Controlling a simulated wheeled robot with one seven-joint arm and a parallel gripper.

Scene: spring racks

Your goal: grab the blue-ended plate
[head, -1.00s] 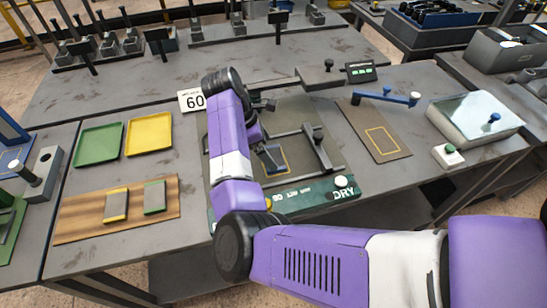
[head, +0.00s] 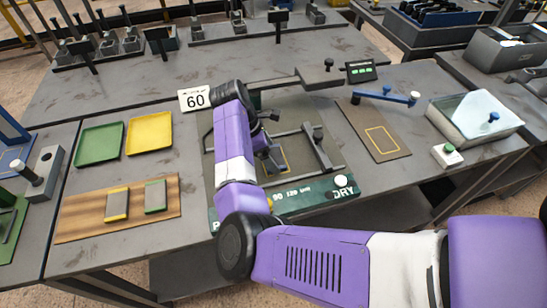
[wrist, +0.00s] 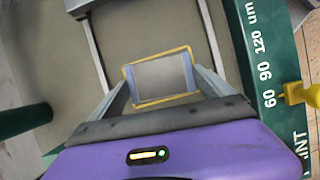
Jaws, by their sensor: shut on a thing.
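The blue-ended plate (wrist: 162,77) is a small grey plate with blue ends. In the wrist view it lies over a yellow-outlined rectangle on the grey bed of the green-edged station (wrist: 247,62). My gripper (wrist: 163,84) has one finger at each blue end and is shut on the plate. Whether the plate still touches the bed is hard to tell. In the head view my gripper (head: 272,158) is low over the bed of the station (head: 300,203), and my arm hides most of the plate.
A raised metal frame (head: 318,148) stands around the spot. A wooden board (head: 85,220) at left holds a yellow-ended plate (head: 117,204) and a green-ended plate (head: 155,196). Green (head: 99,145) and yellow (head: 149,133) trays lie behind. A yellow knob (wrist: 297,93) is on the station's edge.

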